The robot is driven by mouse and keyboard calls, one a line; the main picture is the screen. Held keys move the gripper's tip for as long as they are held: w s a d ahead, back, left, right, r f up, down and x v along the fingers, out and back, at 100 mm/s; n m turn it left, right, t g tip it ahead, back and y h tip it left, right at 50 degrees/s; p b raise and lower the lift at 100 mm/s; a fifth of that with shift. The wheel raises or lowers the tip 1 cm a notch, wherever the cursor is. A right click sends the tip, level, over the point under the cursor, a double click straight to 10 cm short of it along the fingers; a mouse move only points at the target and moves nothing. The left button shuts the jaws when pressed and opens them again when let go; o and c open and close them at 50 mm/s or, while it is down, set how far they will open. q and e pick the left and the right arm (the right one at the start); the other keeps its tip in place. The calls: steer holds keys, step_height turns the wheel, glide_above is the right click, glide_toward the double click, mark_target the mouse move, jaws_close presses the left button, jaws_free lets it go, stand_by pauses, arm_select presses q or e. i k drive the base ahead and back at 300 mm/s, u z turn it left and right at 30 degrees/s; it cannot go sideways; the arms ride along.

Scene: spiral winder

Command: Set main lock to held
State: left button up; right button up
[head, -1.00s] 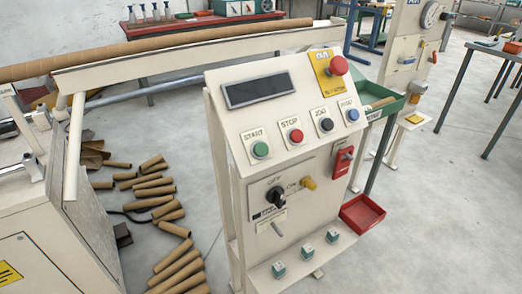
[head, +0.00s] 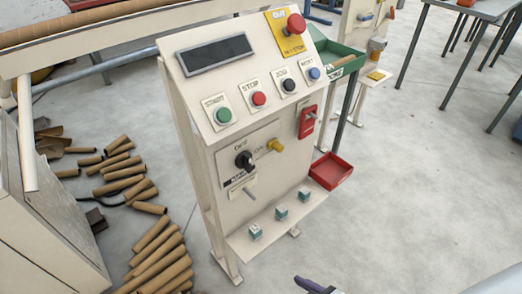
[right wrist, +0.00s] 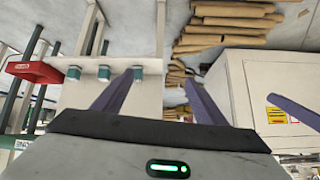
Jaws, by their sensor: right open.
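The cream control panel (head: 225,135) stands upright in the head view. On its front are a black rotary switch (head: 244,161) by the OFF mark and a yellow knob (head: 276,145) by the ON mark. A grey lever (head: 250,193) sits below, and a red plate (head: 307,121) with a grey lever is at the right. I cannot tell which part is the main lock. My right gripper (right wrist: 163,82) is open and empty, apart from the panel; a purple fingertip shows in the head view (head: 310,285). A purple bar (right wrist: 296,116), perhaps my left gripper's finger, shows in the wrist view.
The panel has START, STOP and other buttons and a red mushroom button (head: 296,23). Teal blocks (head: 281,214) sit on its lower shelf. A red tray (head: 331,171) is at its right. Cardboard tubes (head: 125,178) lie left on the floor.

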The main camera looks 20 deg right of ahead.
mark_target(274, 144)
steer(key=k, duration=1.35)
steer(key=z, duration=0.55)
steer(key=i, duration=1.55)
steer(key=u, duration=0.55)
